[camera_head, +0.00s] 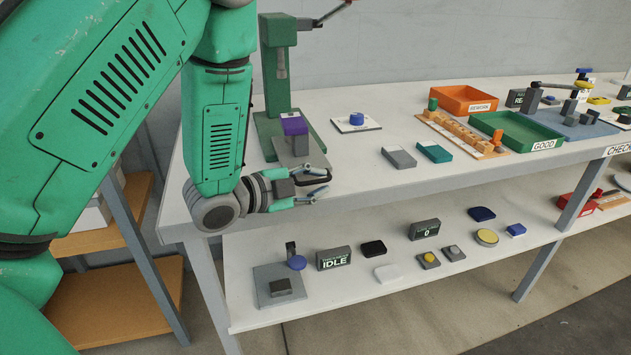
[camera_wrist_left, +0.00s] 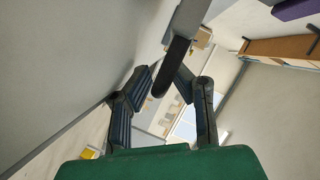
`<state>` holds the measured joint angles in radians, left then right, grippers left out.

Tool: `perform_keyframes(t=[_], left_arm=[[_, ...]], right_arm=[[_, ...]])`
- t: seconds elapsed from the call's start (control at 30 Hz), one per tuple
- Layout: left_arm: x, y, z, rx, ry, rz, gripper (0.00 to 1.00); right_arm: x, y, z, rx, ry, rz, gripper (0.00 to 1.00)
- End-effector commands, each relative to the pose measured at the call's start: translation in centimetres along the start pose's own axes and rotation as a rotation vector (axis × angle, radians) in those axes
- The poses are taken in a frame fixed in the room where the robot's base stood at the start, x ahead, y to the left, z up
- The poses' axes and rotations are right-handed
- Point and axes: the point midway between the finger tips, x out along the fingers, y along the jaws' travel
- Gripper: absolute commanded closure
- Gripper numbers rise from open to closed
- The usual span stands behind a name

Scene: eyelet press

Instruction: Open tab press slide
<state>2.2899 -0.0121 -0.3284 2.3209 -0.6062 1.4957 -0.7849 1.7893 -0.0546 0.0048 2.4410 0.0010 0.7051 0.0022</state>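The green tab press (camera_head: 278,72) stands at the left end of the table, with a lever at its top. Its grey slide (camera_head: 298,152) sits at the front of the base below a purple block (camera_head: 293,124). A black handle (camera_head: 314,179) is on the slide's front. My left gripper (camera_head: 319,183) is at this handle near the table's front edge. In the left wrist view, my gripper's two fingers (camera_wrist_left: 165,90) are apart with the dark handle (camera_wrist_left: 174,62) between or just beyond their tips; contact cannot be made out. My right gripper is not in view.
A blue button on a white plate (camera_head: 357,123), a grey block (camera_head: 398,157) and a teal block (camera_head: 434,152) lie right of the press. A green GOOD tray (camera_head: 517,132) and orange tray (camera_head: 463,99) stand farther right. A lower shelf (camera_head: 350,300) holds several small items.

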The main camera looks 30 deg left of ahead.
Motion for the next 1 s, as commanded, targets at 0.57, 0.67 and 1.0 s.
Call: perform_keyframes(t=[0.57,0.67,1.0], left_arm=[[-7.2,0.1,0.0,-0.002,0.001,-0.002,0.83],[-7.5,0.1,-0.2,0.000,0.002,-0.001,0.83],[-7.5,0.1,0.0,-0.001,0.003,-0.001,0.83]], right_arm=[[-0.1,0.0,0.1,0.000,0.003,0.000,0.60],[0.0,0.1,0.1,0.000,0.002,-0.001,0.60],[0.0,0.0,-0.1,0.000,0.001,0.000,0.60]])
